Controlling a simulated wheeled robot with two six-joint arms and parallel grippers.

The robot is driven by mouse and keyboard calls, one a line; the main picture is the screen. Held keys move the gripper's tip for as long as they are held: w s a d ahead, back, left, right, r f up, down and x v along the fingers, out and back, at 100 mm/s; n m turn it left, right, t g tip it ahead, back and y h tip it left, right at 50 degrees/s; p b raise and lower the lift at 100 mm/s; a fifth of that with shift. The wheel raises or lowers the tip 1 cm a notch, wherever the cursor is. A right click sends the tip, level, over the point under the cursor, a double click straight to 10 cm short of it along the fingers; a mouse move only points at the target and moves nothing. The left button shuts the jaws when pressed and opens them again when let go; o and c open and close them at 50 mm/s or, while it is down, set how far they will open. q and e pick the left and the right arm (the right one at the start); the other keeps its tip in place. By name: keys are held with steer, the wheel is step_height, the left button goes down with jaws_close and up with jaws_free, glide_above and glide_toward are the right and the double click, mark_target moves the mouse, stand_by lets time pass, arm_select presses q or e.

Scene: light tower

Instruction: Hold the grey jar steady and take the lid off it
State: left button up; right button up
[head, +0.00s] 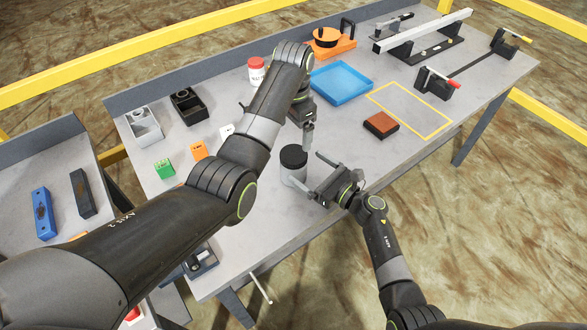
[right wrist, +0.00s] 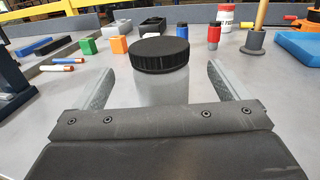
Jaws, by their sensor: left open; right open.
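The grey jar (head: 294,176) stands upright on the table with its black ribbed lid (head: 293,157) on top. In the right wrist view the lid (right wrist: 159,54) sits on the pale grey body (right wrist: 165,90). My right gripper (head: 305,168) is open, low at the jar's right side, its fingers pointing at the jar. My left gripper (head: 307,142) is open and empty, pointing down, behind and right of the lid in the head view.
A red-brown block (head: 381,124), a yellow outlined area (head: 448,126) and a blue tray (head: 341,83) lie to the right. Green (head: 164,168) and orange (head: 199,150) blocks stand to the left. In the right wrist view a wooden rod (right wrist: 261,17) stands behind.

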mark_target(303, 165)
steer(key=shift+x, duration=2.25)
